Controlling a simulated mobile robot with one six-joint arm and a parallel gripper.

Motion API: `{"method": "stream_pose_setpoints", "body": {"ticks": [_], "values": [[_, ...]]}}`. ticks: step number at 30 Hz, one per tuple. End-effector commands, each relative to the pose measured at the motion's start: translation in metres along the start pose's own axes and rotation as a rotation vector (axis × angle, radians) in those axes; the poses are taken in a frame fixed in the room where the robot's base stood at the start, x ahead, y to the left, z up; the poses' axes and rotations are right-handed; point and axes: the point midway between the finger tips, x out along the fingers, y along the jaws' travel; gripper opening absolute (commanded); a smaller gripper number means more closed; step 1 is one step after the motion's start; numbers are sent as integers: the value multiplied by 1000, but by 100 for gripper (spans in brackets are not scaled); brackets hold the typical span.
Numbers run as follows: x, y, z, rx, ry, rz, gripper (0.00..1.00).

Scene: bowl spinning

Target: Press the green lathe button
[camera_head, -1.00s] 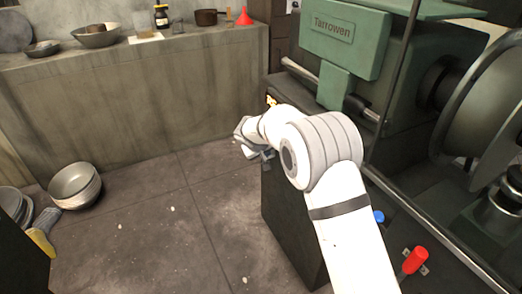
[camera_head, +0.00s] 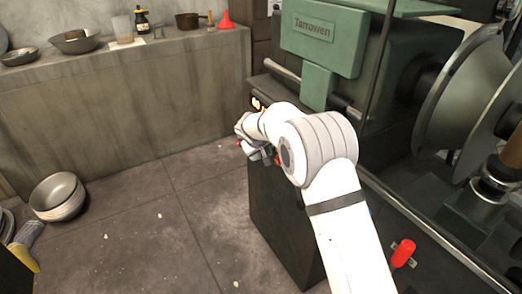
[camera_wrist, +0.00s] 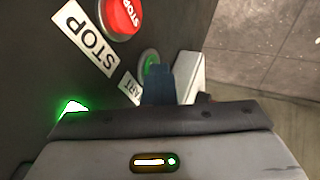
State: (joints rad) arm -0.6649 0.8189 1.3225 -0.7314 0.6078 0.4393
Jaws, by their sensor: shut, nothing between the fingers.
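The green button (camera_wrist: 149,63) sits on the dark lathe panel in the wrist view, beside a partly covered label (camera_wrist: 130,88) reading "ART". The red stop button (camera_wrist: 122,16) and its STOP label (camera_wrist: 84,37) are to its upper left. My gripper (camera_wrist: 172,86) is shut and empty. Its blue fingertip is right by the green button and overlaps its lower edge in the picture; I cannot tell whether they touch. In the head view my gripper (camera_head: 263,153) is at the front of the green lathe (camera_head: 330,60). The green button cannot be made out there.
A red lever (camera_head: 403,253) is to the right of my arm on the lathe. A concrete counter (camera_head: 110,100) with bowls, a jar and a red funnel (camera_head: 226,20) stands at the back. Stacked bowls (camera_head: 58,195) are on the floor at left.

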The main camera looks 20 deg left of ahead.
Motion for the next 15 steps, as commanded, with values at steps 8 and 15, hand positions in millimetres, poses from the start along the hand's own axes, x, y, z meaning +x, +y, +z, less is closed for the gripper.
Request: {"method": "stream_pose_setpoints", "body": {"ticks": [8, 15], "values": [[2, 8, 0, 5, -1, 12, 0], [-8, -22, -4, 3, 2, 9, 0]]}}
